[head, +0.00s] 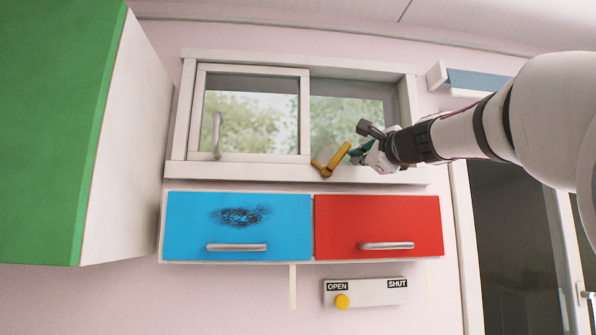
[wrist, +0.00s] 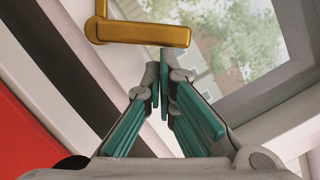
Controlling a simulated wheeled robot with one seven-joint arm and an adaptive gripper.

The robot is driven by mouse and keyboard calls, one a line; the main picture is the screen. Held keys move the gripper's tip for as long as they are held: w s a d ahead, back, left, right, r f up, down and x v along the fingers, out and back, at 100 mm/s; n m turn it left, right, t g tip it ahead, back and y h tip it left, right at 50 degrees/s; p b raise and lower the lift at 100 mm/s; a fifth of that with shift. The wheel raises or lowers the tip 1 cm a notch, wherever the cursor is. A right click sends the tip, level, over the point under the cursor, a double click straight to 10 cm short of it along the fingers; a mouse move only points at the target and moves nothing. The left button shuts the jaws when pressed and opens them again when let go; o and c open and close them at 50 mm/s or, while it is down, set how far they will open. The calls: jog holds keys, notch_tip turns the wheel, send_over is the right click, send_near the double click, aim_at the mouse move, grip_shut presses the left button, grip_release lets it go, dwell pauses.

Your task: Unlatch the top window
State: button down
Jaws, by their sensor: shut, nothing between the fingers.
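The window (head: 303,75) has a white frame, with a pane on the left that carries a grey upright handle (head: 216,134). A yellow-gold latch (head: 330,162) sits at the bottom of the frame near the middle, its lever slanting up to the right. The latch (wrist: 145,33) also shows at the top of the wrist view, just beyond the fingertips. My gripper (head: 356,153) is just right of the latch. Its teal fingers come together at the tips (wrist: 160,68) with nothing between them. I cannot tell whether they touch the latch.
Below the window are a blue drawer (head: 185,222) with a dark scribble and a red drawer (head: 400,215), both with grey handles. A slider panel (head: 372,292) marked OPEN and SHUT has its yellow knob at OPEN. A green cabinet (head: 50,120) stands at the left.

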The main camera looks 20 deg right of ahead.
aim_at(345, 146)
jog(key=r+n+p, duration=0.1)
jog(key=a+n+p, duration=0.1)
jog(key=n, duration=0.1)
jog(key=r+n+g+y+p, duration=0.1)
jog(key=shift+a+r+n, duration=0.25)
jog(key=shift+r+n, duration=0.05)
jog(key=shift+w+a+r+n+g+p, duration=0.1)
jog(key=shift+a+r+n+g+p, duration=0.15)
jog(key=shift+n+p, duration=0.3)
jog(key=shift+w+a+r+n+g+p, duration=0.15)
jog(key=shift+a+n+p, duration=0.15)
jog(key=shift+n, duration=0.35)
jog(key=shift+d, duration=0.1)
